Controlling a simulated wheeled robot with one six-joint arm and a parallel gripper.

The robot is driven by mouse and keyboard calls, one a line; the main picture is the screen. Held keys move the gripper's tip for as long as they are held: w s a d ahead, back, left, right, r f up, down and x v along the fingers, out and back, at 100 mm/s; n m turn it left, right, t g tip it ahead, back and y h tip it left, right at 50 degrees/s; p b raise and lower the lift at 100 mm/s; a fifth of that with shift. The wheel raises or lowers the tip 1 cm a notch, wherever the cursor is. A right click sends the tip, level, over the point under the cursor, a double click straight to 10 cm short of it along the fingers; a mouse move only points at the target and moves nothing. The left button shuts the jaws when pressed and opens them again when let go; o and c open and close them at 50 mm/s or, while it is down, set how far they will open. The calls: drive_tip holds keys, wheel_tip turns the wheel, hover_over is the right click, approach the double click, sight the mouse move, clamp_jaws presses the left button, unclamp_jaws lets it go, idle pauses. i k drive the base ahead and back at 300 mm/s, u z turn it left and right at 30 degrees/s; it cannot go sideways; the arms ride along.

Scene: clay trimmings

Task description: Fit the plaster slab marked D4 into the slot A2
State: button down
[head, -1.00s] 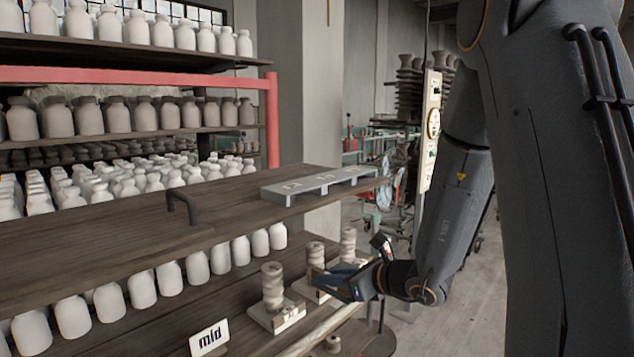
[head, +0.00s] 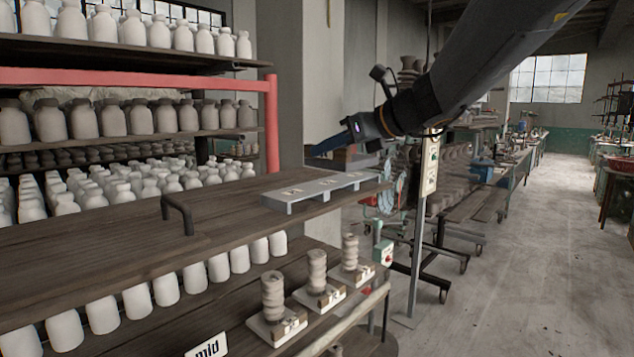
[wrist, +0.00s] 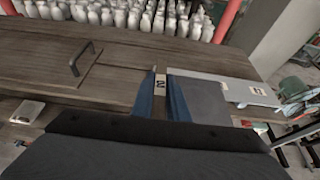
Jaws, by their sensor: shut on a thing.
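My gripper (head: 328,146) is above and behind the grey slotted rack (head: 283,207) in the head view, pointing left. In the wrist view its blue fingers (wrist: 167,95) are close together around a narrow pale piece (wrist: 160,84) with a dark mark like a 2. I take this to be the held plaster slab, but its mark cannot be read surely as D4. The rack (wrist: 235,88) lies to the right of the fingers there. It carries a few small labels, too small to read in the head view, so I cannot tell which slot is A2.
The rack stands on a dark wooden shelf top with a bent black handle (head: 178,212). Below, three twisted clay columns (head: 272,295) stand on pale labelled plates, beside a "mid" sign (head: 207,346). White bottles fill the shelves at left. Open floor (head: 540,240) lies at right.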

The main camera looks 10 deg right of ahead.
sight(280, 199)
drive_tip(key=i, duration=0.9)
